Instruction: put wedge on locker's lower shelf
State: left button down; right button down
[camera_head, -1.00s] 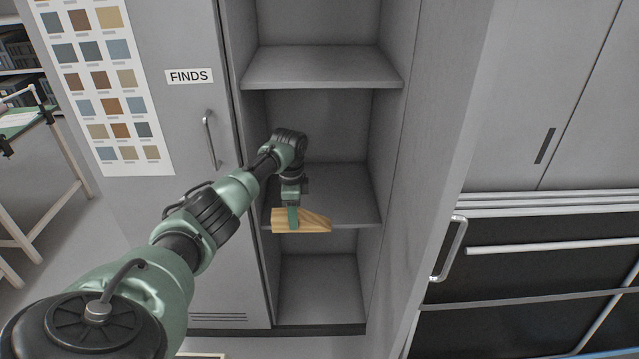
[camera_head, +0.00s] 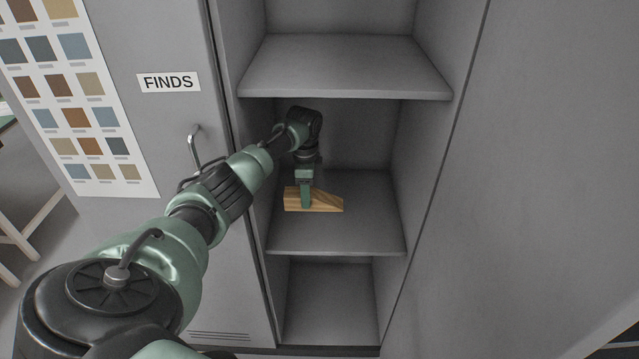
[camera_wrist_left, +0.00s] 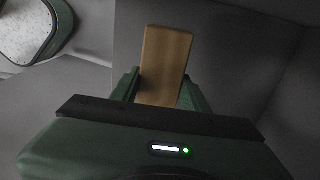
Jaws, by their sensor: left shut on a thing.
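The wooden wedge (camera_head: 325,202) is a light brown block with a sloped right end. My left gripper (camera_head: 306,204) is shut on it inside the open locker. In the head view the wedge appears over the left part of the middle shelf (camera_head: 340,238); I cannot tell whether it touches the shelf. In the left wrist view the wedge (camera_wrist_left: 165,65) stands between the two green fingers (camera_wrist_left: 158,88). Part of the wedge is hidden behind the finger. My right gripper is out of view.
An upper shelf (camera_head: 345,70) lies above my left arm, and a bottom compartment (camera_head: 330,305) below is empty. The locker's side walls are close on both sides. A closed door labelled FINDS (camera_head: 169,82) with a handle is at the left. The shelf right of the wedge is clear.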

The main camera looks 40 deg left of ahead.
pick_arm(q)
notch_tip(320, 180, down, 9)
jog(key=b, duration=0.8)
jog(key=shift+r, duration=0.1)
jog(key=c, duration=0.7)
grip_release()
jog(key=shift+f, duration=0.2)
jog(key=shift+r, duration=0.1)
notch_tip(320, 180, up, 12)
jog(key=p, duration=1.2)
jog(key=shift+r, duration=0.2)
jog(key=shift+f, duration=0.15)
